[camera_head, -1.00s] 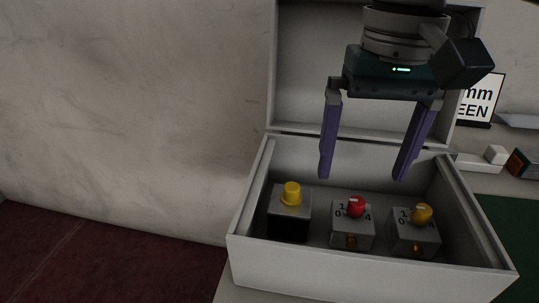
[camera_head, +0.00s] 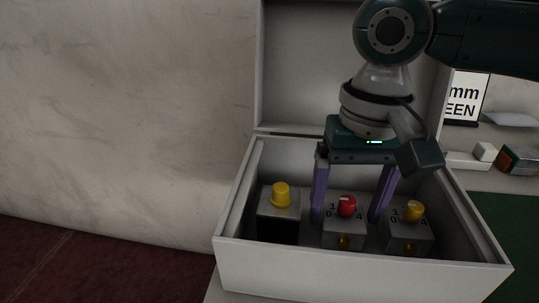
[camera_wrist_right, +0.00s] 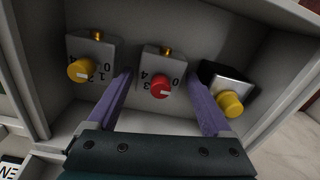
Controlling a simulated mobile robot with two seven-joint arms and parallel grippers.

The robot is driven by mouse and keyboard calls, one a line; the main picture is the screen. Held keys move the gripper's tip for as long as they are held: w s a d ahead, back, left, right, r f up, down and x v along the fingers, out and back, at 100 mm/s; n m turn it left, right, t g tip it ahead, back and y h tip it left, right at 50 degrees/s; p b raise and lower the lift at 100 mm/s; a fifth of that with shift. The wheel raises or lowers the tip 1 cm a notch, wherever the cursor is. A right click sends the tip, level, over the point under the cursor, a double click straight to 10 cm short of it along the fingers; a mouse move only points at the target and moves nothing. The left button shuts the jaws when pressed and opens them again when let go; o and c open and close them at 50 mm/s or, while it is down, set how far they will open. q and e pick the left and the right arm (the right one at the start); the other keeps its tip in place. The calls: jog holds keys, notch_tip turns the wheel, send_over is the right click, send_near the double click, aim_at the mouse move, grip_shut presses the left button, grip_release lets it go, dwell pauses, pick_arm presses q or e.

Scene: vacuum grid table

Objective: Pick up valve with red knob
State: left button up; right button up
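The valve with the red knob (camera_head: 347,207) is a grey block with a dial, in the middle of the white box (camera_head: 360,272). It also shows in the right wrist view (camera_wrist_right: 161,87), between my fingers. My right gripper (camera_head: 347,215) is open and lowered into the box, with one purple finger on each side of this valve. The right wrist view shows a gap between each finger and the block. A grey valve with a yellow knob (camera_head: 412,212) stands to its right, and a block with a yellow button (camera_head: 281,196) to its left. My left gripper is not in view.
The box walls surround the blocks closely, and its open lid (camera_head: 340,70) stands upright behind. The fingers pass through narrow gaps between neighbouring blocks. A sign (camera_head: 466,96) and small items lie right of the box.

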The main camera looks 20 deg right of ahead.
jog(key=c, duration=1.2)
